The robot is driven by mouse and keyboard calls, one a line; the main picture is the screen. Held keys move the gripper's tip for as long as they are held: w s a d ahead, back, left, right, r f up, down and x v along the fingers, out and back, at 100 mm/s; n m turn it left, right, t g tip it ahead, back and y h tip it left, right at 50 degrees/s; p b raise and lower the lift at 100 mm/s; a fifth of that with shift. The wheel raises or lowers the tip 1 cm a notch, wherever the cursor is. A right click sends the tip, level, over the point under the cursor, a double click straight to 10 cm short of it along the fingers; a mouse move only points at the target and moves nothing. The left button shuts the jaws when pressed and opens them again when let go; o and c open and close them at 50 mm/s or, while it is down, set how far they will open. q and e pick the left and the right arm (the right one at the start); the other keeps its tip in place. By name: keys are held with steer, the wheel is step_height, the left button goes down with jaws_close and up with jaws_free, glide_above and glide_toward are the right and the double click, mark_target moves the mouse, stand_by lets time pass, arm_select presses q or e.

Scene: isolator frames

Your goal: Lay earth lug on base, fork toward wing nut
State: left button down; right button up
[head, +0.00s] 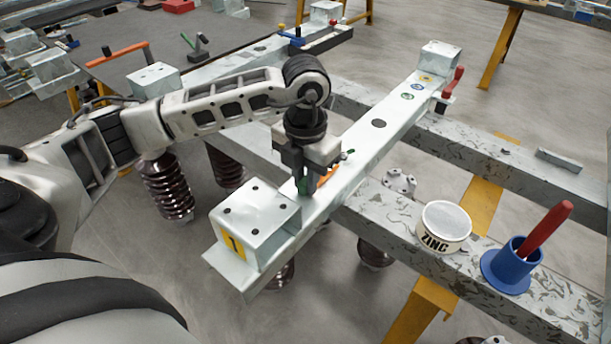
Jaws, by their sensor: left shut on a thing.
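My left gripper (304,187) is low over the near part of the long pale metal base (355,152), just behind the box-shaped block marked 1 (254,223). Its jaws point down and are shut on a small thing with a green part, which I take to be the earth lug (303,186). The jaws hide most of it, so I cannot tell which way its fork points or whether it touches the base. An orange piece (327,177) shows just right of the jaws. I cannot make out the wing nut. My right gripper is not in view.
A white ZINC tub (444,224) and a blue holder (507,268) with a red-handled tool stand on the near crossbeam to the right. A red lever (453,82) is at the base's far end. Another base (322,42) lies behind my arm.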

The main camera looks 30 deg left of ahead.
arm_select(q)
steer(key=shift+f, duration=0.2)
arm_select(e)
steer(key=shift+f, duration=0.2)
arm_select(q)
steer(key=c, duration=1.3)
jaws_free()
steer(key=shift+o, duration=0.2)
steer(key=shift+r, duration=0.35)
step_height(320, 180, up, 15)
steer(key=p, duration=0.1)
steer(key=shift+r, duration=0.15)
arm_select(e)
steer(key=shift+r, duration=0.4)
